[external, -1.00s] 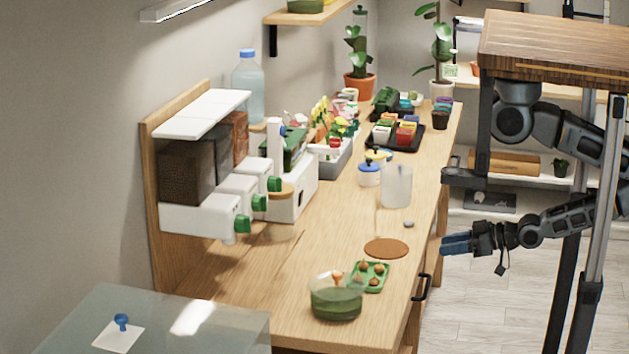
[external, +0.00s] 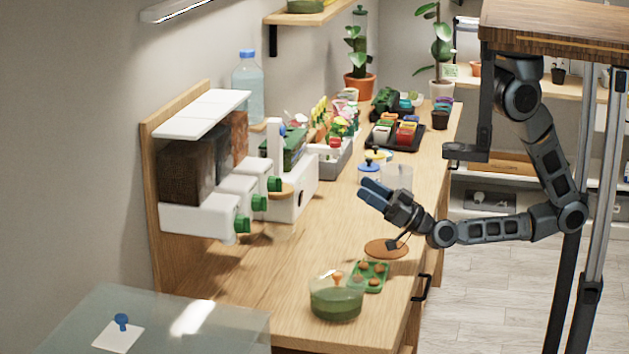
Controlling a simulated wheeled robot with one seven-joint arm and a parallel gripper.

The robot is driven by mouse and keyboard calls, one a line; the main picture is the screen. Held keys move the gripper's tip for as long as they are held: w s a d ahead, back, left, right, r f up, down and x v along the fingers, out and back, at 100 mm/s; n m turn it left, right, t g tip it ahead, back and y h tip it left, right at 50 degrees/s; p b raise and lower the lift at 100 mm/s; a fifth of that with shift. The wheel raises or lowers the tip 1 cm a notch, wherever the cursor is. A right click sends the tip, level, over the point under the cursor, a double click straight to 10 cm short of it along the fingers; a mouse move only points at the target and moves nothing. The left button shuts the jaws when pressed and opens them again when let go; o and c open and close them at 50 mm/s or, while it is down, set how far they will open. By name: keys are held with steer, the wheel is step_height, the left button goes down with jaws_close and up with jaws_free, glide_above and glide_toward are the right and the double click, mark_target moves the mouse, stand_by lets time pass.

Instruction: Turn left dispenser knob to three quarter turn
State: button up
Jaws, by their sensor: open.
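A wall dispenser with several dark and brown bins has white spouts with green knobs. The left dispenser knob (external: 242,223) is the nearest and lowest in the picture. The middle knob (external: 259,202) and the right knob (external: 274,184) sit behind it. How far each knob is turned is too small to tell. My gripper (external: 367,191) has blue fingers and is open and empty above the counter. It is to the right of the knobs, clear of them, with its fingers pointing up and left.
The wooden counter (external: 290,265) is bare in front of the dispenser. A glass bowl (external: 336,300), a green tray (external: 370,278) and a brown round mat (external: 386,248) lie toward the front right. A clear beaker (external: 398,176) and lidded jars (external: 369,173) stand behind my gripper.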

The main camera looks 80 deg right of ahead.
mark_target(250, 227)
steer(key=w+a+r+m+h+b, duration=0.1)
steer(key=w+a+r+m+h, duration=0.1)
steer(key=w+a+m, duration=0.3)
steer(key=w+a+r+m+t+h+b, duration=0.1)
steer(key=w+a+h, duration=0.15)
steer(key=a, duration=0.35)
steer(key=w+a+r+m+h+b, duration=0.1)
steer(key=w+a+r+m, duration=0.1)
steer(key=w+a, duration=0.3)
steer(key=a+f+m+g+b, duration=0.2)
steer(key=a+f+m+g, duration=0.1)
steer(key=a, duration=0.4)
steer(key=a+f+m+g+b, duration=0.1)
steer(key=a+f+m+g, duration=0.2)
steer(key=a, duration=0.4)
steer(key=shift+m+t, duration=0.3)
steer(key=shift+t, duration=0.2)
steer(key=shift+p+x, duration=0.4)
steer(key=shift+x, duration=3.4)
steer(key=shift+d+r, duration=0.15)
steer(key=shift+d, duration=0.05)
steer(key=shift+c, duration=0.4)
steer(key=c, duration=1)
steer(key=shift+o, duration=0.2)
